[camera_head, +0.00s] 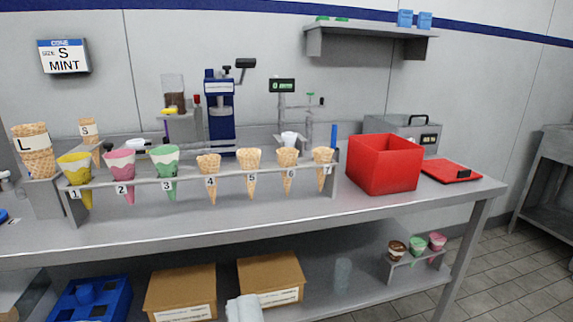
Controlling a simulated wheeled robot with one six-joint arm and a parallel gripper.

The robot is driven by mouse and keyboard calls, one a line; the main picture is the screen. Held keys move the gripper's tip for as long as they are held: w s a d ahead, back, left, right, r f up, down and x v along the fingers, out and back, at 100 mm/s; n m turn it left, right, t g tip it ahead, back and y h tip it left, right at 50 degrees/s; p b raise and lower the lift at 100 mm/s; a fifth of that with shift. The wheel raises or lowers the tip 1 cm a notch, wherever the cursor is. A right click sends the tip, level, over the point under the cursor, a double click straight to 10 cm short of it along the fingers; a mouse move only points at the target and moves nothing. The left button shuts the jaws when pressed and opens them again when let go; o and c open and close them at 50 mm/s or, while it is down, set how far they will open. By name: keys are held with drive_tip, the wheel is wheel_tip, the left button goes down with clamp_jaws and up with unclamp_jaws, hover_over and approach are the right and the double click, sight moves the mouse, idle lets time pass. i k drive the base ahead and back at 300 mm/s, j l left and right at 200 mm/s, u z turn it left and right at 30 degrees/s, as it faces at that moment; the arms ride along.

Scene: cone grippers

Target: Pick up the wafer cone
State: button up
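Plain wafer cones stand in the numbered holder (130,184) on the steel counter: cone 4 (209,163), cone 5 (249,160), cone 6 (287,158) and cone 7 (322,155). To their left are a yellow-topped cone (75,170) at 1, a pink one (121,164) at 2 and a green one (165,160) at 3. At the far left a larger wafer stack (38,163) is marked L, and a smaller wafer stack (90,144) behind it is marked S. I cannot see my gripper clearly in this view.
A wall sign (64,57) reads cone, size S, mint. A red open box (384,164) and red tray (451,171) stand right of the holder. A blue machine (219,108) stands behind.

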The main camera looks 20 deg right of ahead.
sight(286, 156)
drive_tip(key=i+l, duration=0.95)
